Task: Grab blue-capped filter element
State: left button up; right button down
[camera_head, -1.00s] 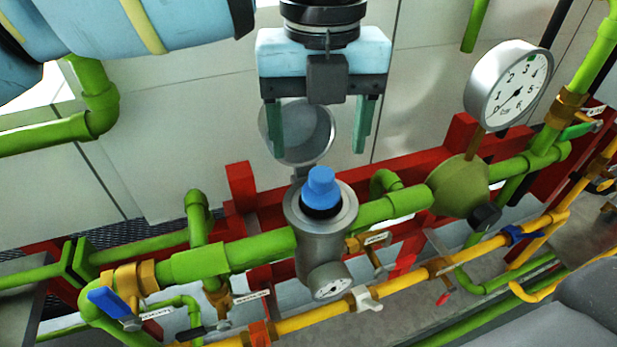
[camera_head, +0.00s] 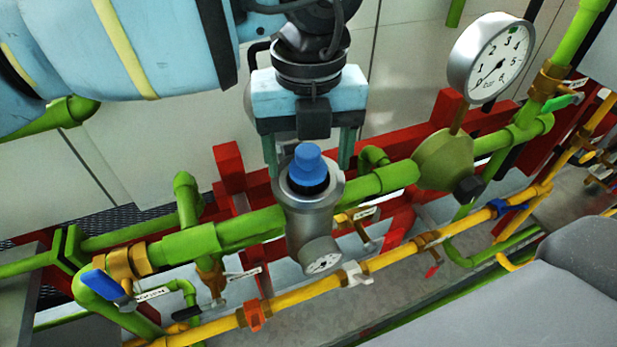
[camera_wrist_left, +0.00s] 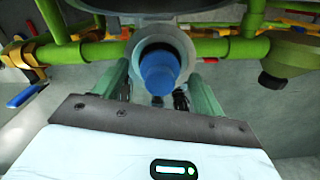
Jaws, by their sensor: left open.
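The blue-capped filter element (camera_head: 308,165) stands in the open top of a grey cylindrical housing (camera_head: 311,221) on the green pipe. Its blue cap and a dark band below it show; the rest is hidden in the housing. My left gripper (camera_head: 309,166) is open, with one green finger on each side of the cap and behind it in the head view. In the left wrist view the blue cap (camera_wrist_left: 157,73) lies between the two open fingers, apart from both. My right gripper is not in view.
A pressure gauge (camera_head: 490,57) rises from the pipe on the right. A blue-handled valve (camera_head: 106,287) is at the left. Red frame beams (camera_head: 230,165) run behind the green pipe, and a yellow pipe (camera_head: 385,262) runs in front. A grey rounded form fills the lower right.

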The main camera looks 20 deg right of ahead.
pick_arm(q)
jog(key=shift+f, duration=0.7)
jog(key=c, duration=1.1)
notch_tip(320, 180, up, 10)
